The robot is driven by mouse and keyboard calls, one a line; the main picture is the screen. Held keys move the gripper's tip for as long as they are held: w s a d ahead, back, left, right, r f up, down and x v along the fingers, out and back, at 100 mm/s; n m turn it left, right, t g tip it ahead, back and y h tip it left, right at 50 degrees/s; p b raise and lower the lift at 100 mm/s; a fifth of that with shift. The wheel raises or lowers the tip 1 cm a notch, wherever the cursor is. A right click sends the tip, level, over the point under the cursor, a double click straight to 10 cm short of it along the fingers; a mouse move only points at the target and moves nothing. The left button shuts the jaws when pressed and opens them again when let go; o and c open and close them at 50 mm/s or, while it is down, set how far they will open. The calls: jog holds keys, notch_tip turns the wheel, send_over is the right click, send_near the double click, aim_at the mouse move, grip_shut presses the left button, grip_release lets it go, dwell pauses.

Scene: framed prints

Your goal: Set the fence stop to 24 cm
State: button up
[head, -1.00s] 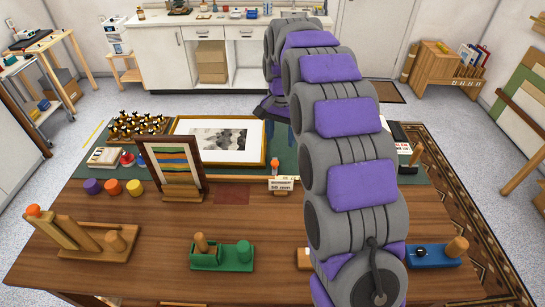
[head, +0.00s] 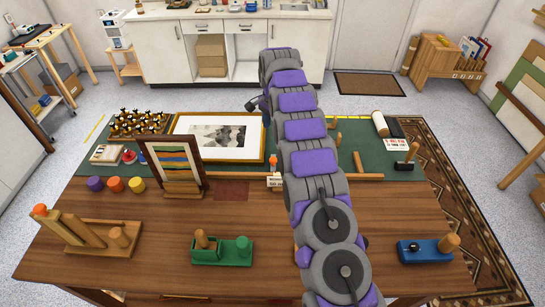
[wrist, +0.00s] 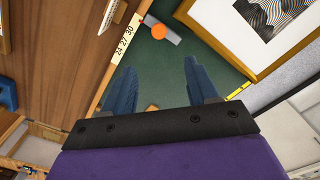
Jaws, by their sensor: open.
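The fence (head: 350,177) is a wooden rail along the front edge of the green mat, partly hidden by my arm. Its pale scale (wrist: 125,38) reads 24, 27, 30 in the wrist view. The stop, a grey bar (wrist: 172,36) with an orange knob (wrist: 158,31), sits beside the scale, near the 30 end. In the head view the orange knob (head: 273,159) stands just left of my arm. My gripper (wrist: 161,86) is open and empty, its two blue fingers over the green mat, apart from the stop.
A framed print (head: 219,137) lies on the mat left of my arm; its frame corner is close to the stop. A standing frame (head: 173,165) is left of the scale. A green holder (head: 220,250) and a blue holder (head: 426,250) stand at the table's front.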

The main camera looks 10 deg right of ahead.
aim_at(273, 158)
notch_tip(273, 158, down, 16)
jog(key=shift+b, duration=1.2)
jog(key=shift+r, duration=0.1)
grip_shut()
